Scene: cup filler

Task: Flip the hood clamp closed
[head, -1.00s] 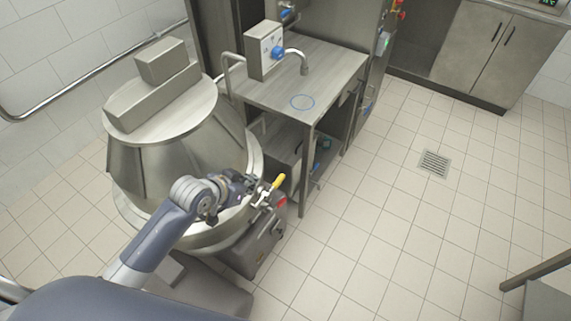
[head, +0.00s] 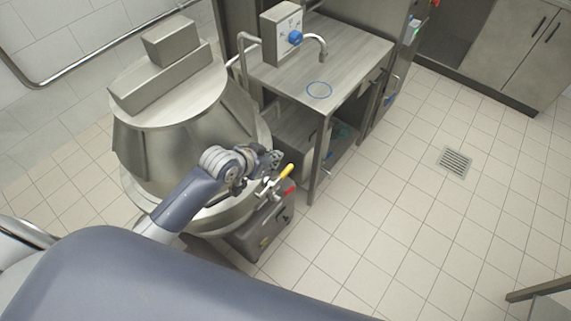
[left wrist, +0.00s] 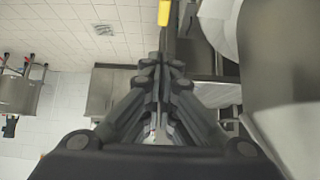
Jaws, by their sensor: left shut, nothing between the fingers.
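The hood (head: 190,125) is a large steel cone with a flat lid, at the left of the head view. The hood clamp (head: 274,185) sits at its lower right rim, with a yellow-tipped handle (head: 287,171) pointing up and right. In the left wrist view the yellow handle tip (left wrist: 164,12) shows at the top, just beyond the fingers. My left gripper (head: 277,157) is shut and empty, close above the clamp handle. I cannot tell whether it touches the handle. My right gripper is not in view.
A steel table (head: 345,62) with a tap and a blue circle mark stands right of the hood. A grey machine housing (head: 258,228) with a red part is below the clamp. The tiled floor (head: 410,230) at right is clear around a drain (head: 454,161).

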